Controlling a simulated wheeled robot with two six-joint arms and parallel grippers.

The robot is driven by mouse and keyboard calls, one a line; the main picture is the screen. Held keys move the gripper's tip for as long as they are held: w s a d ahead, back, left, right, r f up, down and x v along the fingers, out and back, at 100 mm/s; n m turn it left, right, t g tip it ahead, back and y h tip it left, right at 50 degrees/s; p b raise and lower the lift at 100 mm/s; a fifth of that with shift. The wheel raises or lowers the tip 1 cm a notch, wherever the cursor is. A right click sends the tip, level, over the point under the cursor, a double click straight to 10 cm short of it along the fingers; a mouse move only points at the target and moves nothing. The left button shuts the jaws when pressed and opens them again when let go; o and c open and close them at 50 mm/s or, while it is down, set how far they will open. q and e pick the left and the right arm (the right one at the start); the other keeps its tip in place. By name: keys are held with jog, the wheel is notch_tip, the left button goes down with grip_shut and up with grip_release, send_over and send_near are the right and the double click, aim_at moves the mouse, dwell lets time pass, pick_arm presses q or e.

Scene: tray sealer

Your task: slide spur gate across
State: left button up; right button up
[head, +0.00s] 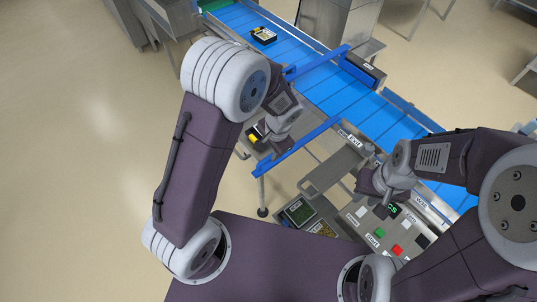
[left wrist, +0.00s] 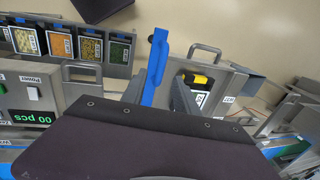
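A blue bar (head: 290,148) slants beside the near side of the blue belt in the head view; I cannot tell if it is the spur gate or a guide rail. A second blue bar (head: 318,62) lies further back.
The blue belt (head: 326,88) runs diagonally and carries a black-and-yellow pack (head: 263,36). Another pack (left wrist: 195,78) lies beyond my left gripper. The control panel (head: 385,238) has green and red buttons. Labelled food bins (head: 299,211) sit left of it.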

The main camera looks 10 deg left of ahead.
aim_at(268, 159)
pick_arm(q)
jog(key=f, duration=0.3)
jog(key=w+a+f, duration=0.1)
jog(key=f, duration=0.1)
jog(key=shift+w+f, duration=0.1)
jog(key=shift+f, duration=0.25)
jog(key=shift+s+d+r, duration=0.1)
jog(key=shift+s, duration=0.15)
grip_shut()
dwell(0.8)
